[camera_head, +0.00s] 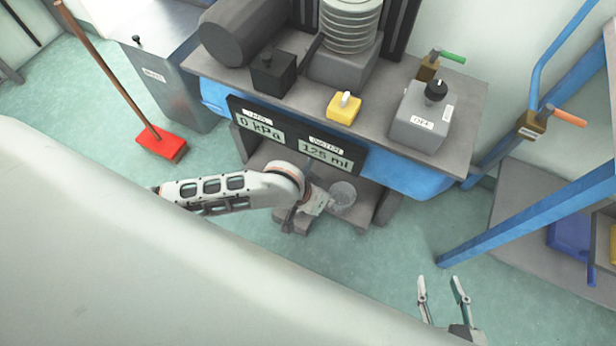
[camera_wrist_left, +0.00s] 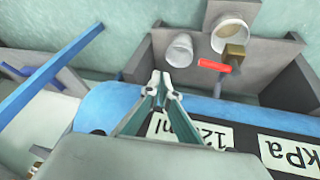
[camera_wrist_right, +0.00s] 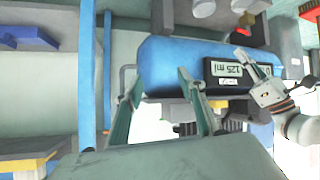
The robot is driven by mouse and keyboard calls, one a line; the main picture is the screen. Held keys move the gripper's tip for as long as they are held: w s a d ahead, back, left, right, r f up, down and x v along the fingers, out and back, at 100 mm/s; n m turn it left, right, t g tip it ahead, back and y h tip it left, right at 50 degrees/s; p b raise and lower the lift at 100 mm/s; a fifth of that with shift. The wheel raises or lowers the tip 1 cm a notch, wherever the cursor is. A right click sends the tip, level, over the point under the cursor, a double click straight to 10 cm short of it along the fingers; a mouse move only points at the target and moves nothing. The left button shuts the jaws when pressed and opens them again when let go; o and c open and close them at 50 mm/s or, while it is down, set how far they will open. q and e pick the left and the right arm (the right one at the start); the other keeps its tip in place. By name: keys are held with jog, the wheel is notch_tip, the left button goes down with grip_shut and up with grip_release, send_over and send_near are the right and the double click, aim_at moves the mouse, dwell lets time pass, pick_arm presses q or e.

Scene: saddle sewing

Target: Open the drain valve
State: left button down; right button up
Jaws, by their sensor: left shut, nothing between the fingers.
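The drain valve shows in the left wrist view as a red lever (camera_wrist_left: 213,66) on a brass body (camera_wrist_left: 235,56). It sits below the display panel, and the lever points left there. I cannot make it out in the head view. My left gripper (camera_head: 327,206) reaches down in front of the lower shelf. Its fingers are shut and empty (camera_wrist_left: 160,76). The tips appear left of the lever, apart from it in the picture; the depth gap is unclear. My right gripper (camera_head: 439,282) is open and empty, low on the right over the floor (camera_wrist_right: 160,76).
The display panel (camera_head: 290,138) reads 0 kPa and 125 ml on the blue tank (camera_head: 405,172). A clear cup (camera_head: 343,194) and another round container (camera_wrist_left: 231,34) are near the valve. Green (camera_head: 453,57) and orange (camera_head: 570,117) levers are at right. A blue beam (camera_head: 540,215) crosses there.

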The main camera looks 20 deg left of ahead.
pick_arm(q)
jog(key=w+a+y, duration=0.2)
jog(key=w+a, duration=0.2)
jog(key=a, duration=0.4)
jog(key=shift+n+y, duration=0.3)
jog(key=shift+n, duration=0.1)
jog(key=b+x, duration=0.1)
jog(key=x, duration=0.2)
jog(key=b+x, duration=0.2)
jog(key=x, duration=0.1)
jog(key=s+b+x, duration=0.1)
jog(key=x, duration=0.3)
jog(key=shift+a+f+b, duration=0.35)
jog(key=shift+a+b, duration=0.05)
jog(key=shift+w+f, duration=0.15)
jog(key=shift+w, duration=0.3)
pick_arm(e)
jog(key=shift+m+t+y, duration=0.3)
jog(key=shift+m+y, duration=0.1)
jog(key=shift+y, duration=0.1)
jog(key=a, duration=0.1)
jog(key=w+a, duration=0.1)
jog(key=a, duration=0.1)
jog(key=a+r, duration=0.1)
jog(key=shift+w+a, duration=0.15)
jog(key=shift+a, duration=0.25)
